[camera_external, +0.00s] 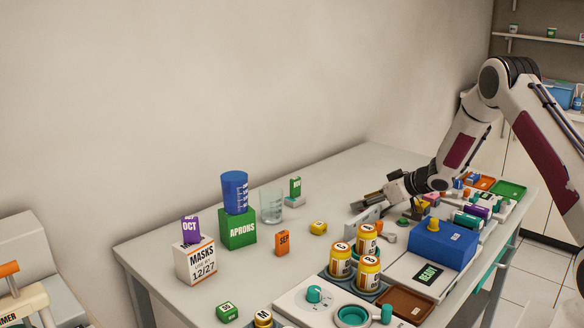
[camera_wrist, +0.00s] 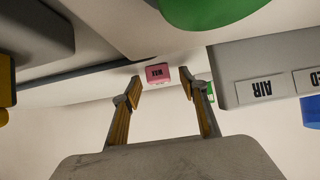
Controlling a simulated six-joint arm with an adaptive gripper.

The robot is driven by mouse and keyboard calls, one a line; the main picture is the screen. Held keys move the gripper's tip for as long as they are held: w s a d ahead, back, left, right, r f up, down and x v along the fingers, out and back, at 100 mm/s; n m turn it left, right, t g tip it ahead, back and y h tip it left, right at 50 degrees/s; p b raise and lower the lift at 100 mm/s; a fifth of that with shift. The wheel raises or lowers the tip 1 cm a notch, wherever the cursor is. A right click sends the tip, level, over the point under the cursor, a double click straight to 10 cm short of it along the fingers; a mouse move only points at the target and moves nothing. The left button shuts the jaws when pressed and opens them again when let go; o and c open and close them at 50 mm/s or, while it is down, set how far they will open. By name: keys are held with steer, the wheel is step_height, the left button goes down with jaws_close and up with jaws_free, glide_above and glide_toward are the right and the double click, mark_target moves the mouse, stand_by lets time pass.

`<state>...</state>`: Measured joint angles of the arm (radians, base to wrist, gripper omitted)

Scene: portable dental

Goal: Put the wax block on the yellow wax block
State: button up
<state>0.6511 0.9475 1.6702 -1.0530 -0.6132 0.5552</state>
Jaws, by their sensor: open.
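A pink block marked WAX (camera_wrist: 159,73) shows in the wrist view, ahead of and roughly between my fingertips, apart from them. My gripper (camera_wrist: 163,90) is open with nothing between its fingers. In the external view my gripper (camera_external: 366,201) reaches left, low over the back of the table, its fingers pointing left. A small yellow block (camera_external: 318,228) lies on the table to the left of my gripper; its label is too small to read, so I cannot tell if it is the yellow wax block.
An orange SEP block (camera_external: 282,243), a clear beaker (camera_external: 271,206) and a green APRONS box (camera_external: 238,229) with a blue cup on it stand left. Several orange bottles (camera_external: 367,239) stand in front of my gripper. A blue box (camera_external: 443,246) is at right.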

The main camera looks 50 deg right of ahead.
stand_by(0.5)
steer(key=c, duration=1.1)
steer(key=shift+o, duration=0.2)
steer(key=shift+r, duration=0.1)
step_height(320, 180, up, 10)
stand_by(0.3)
